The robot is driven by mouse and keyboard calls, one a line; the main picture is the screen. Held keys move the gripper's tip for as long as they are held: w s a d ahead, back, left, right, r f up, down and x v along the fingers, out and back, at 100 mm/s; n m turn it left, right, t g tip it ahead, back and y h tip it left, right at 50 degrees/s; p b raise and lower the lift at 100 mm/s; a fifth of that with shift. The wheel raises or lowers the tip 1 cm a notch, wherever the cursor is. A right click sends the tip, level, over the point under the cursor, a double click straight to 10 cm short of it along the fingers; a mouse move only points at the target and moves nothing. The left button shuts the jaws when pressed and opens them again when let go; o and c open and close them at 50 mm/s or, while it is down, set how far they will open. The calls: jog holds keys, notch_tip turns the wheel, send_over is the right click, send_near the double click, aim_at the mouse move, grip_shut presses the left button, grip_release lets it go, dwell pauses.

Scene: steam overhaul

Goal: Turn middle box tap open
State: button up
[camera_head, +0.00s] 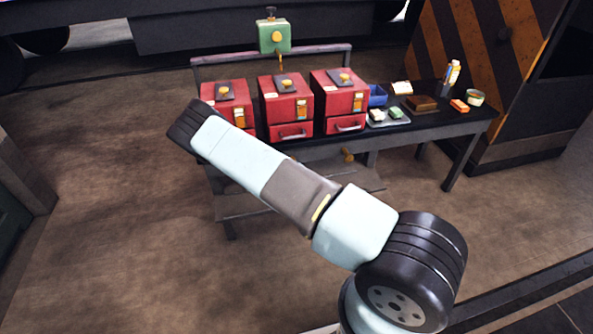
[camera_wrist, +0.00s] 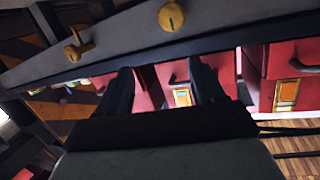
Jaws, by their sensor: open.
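The middle red box (camera_head: 284,103) stands on the bench between two similar red boxes, with a drawer below it. In the wrist view, a round yellow knob (camera_wrist: 171,15) sits on the grey bench rail, roughly in line with the gap between my fingers; it appears to be the middle tap. Another yellow tap (camera_wrist: 78,45) with a handle sits further left on that rail; a yellow tap also shows under the right box in the head view (camera_head: 348,155). My gripper (camera_wrist: 162,78) is open and empty, apart from the knob. My arm hides its fingers in the head view.
The left red box (camera_head: 224,98) and right red box (camera_head: 340,95) flank the middle one. A blue bin (camera_head: 377,95), small tray and bottle (camera_head: 452,74) are at the bench's right. Floor left is clear.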

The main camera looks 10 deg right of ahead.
jog(key=s+f+n+t+y, duration=0.3)
jog(key=s+f+n+y, duration=0.1)
jog(key=f, duration=0.1)
jog(key=w, duration=1.3)
jog(key=shift+w, duration=0.3)
jog(key=shift+r, duration=0.1)
jog(key=shift+c, duration=0.5)
jog(key=shift+a, duration=0.1)
jog(key=c, duration=0.9)
